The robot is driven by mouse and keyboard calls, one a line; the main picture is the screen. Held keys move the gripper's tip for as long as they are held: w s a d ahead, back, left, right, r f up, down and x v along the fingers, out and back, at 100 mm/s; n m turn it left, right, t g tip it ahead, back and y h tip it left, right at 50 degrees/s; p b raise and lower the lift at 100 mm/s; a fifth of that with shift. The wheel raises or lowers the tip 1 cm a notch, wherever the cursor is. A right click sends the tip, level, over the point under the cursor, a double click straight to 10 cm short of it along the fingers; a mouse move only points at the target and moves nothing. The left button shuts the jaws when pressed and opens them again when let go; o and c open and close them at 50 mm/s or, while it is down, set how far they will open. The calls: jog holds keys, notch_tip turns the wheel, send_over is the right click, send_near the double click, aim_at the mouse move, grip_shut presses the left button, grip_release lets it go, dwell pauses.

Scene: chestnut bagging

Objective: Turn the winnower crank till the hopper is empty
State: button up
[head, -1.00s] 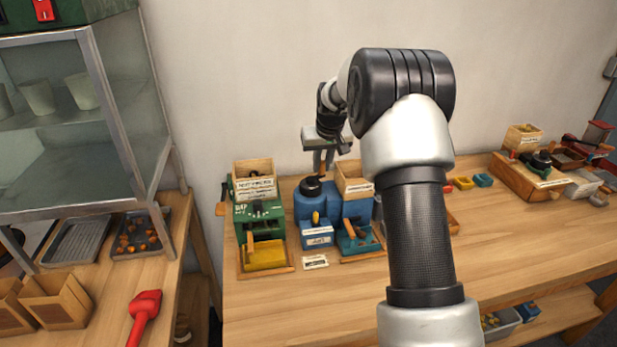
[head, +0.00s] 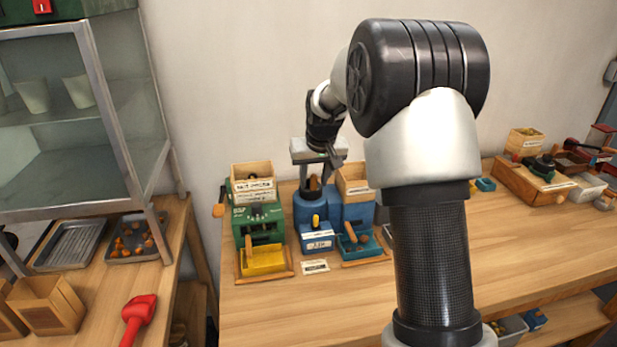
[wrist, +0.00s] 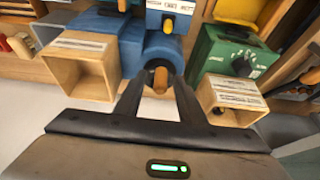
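A blue machine (head: 345,213) stands on the bench, with a wooden box (head: 353,178) on its right top; this box also shows in the wrist view (wrist: 80,80). An upright orange-brown knob (wrist: 160,78) rises from its round top, where I take the crank to be. My gripper (head: 314,182) is over this top, pointing down. In the wrist view my gripper (wrist: 159,85) has its fingers apart, one on each side of the knob, with gaps showing. The labels are too small to read, so I cannot tell for sure which machine is the winnower. The hopper's contents are not clear.
A green machine (head: 258,222) with its own wooden box (head: 251,172) and a side knob (head: 218,210) stands close on the left. A yellow tray (head: 264,260) and a blue tray (head: 361,245) sit in front. The bench front is clear.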

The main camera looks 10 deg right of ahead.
jog(key=shift+r, duration=0.15)
notch_tip(320, 180, up, 7)
jog(key=p, duration=0.5)
jog(key=shift+r, duration=0.15)
grip_shut()
dwell(1.4)
